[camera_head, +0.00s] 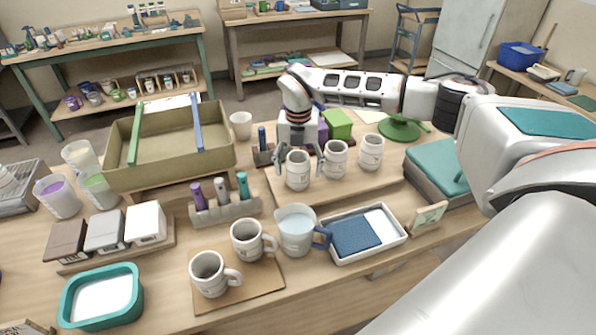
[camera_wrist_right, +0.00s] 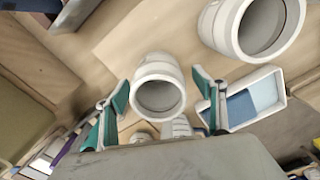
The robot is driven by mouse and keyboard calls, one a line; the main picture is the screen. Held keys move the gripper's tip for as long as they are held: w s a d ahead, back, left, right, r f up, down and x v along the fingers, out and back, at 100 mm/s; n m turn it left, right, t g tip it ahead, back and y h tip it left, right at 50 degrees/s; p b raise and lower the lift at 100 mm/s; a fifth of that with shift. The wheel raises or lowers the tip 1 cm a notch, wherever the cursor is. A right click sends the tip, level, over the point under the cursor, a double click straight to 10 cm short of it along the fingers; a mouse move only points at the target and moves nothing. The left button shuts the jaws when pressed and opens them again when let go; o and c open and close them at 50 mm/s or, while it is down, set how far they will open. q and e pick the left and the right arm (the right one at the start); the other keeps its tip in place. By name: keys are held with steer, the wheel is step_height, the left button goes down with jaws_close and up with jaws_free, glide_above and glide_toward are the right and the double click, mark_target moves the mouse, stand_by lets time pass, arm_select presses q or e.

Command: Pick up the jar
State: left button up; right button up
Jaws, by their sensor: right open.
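Three white jars with grey bands stand in a row on a wooden board: the left jar (camera_head: 298,171), the middle jar (camera_head: 335,160) and the right jar (camera_head: 371,153). My right gripper (camera_head: 300,160) is open above the left jar, with one finger on each side of it. In the right wrist view this jar (camera_wrist_right: 157,78) lies between the open teal-padded fingers (camera_wrist_right: 160,86), with a gap on both sides. Another jar (camera_wrist_right: 225,30) shows at the upper right there. I cannot tell from its open top whether it is empty. My left gripper is out of view.
A green box (camera_head: 337,124) and purple blocks stand behind the jars. A white tray with a blue pad (camera_head: 352,237) and a pitcher (camera_head: 297,228) are in front. A glaze-tool rack (camera_head: 225,210) and a large olive basin (camera_head: 170,168) stand to the left.

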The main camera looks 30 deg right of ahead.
steer(key=shift+w+a+f, duration=0.1)
steer(key=shift+f, duration=0.65)
steer(key=c, duration=1.4)
steer(key=shift+r, duration=0.1)
steer(key=shift+c, duration=0.2)
